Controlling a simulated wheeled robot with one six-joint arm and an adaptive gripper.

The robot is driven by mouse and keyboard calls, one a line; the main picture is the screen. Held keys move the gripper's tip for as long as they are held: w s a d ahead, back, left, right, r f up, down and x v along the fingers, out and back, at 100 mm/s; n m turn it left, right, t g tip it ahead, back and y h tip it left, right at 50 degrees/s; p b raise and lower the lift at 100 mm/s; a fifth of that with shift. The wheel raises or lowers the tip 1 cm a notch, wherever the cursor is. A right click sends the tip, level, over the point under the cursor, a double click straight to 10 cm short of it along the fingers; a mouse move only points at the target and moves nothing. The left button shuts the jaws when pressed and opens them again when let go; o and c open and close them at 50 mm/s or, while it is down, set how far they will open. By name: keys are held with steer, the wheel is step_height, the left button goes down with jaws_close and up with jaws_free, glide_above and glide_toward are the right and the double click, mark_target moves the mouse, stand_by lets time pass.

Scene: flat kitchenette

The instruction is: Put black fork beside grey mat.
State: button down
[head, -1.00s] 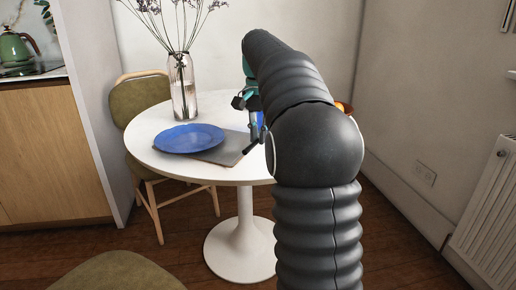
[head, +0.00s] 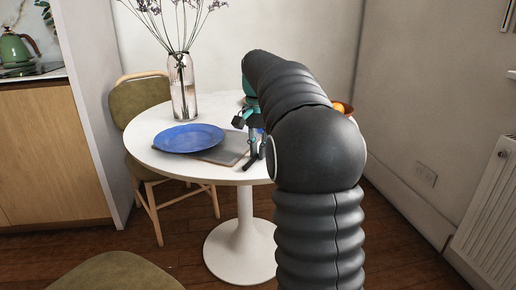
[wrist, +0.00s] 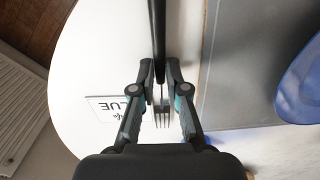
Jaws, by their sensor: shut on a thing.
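My gripper (wrist: 160,72) is shut on the black fork (wrist: 158,30) by its handle near the neck. The silvery tines (wrist: 163,120) point back toward the palm in the wrist view. The fork lies over the white table strip just left of the grey mat (wrist: 240,60), roughly parallel to its edge and apart from it. In the head view the fork handle (head: 250,164) shows at the mat's right end, low over the table; whether it touches the table I cannot tell. The mat (head: 232,149) lies partly under a blue plate (head: 188,138). My arm hides part of the gripper.
A white card with printed letters (wrist: 108,108) lies left of the fork. A glass vase (head: 183,90) with dried flowers stands at the back of the round white table (head: 150,118). A bowl with orange contents (head: 345,108) is partly hidden behind my arm.

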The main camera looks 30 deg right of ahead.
steer(key=shift+f, duration=0.15)
steer(key=c, duration=1.2)
jaws_free()
step_height(320, 180, up, 12)
steer(key=p, duration=0.3)
steer(key=s+a+r+n+t, duration=0.1)
steer(key=s+a+n, duration=0.2)
steer(key=s+a, duration=0.3)
steer(key=s+a+f+n+t, duration=0.1)
steer(key=s+a+f+n, duration=0.1)
steer(key=s+f, duration=0.4)
steer(key=s+a+f+n+t, duration=0.2)
steer(key=s+a+f, duration=0.3)
steer(key=s, duration=0.3)
steer(key=s+a+f+n+t, duration=0.1)
steer(key=s+a+f+n, duration=0.2)
steer(key=s+f, duration=0.4)
steer(key=shift+s+a+f+n+t, duration=0.3)
steer(key=shift+s+f+n, duration=0.1)
steer(key=shift+s, duration=0.15)
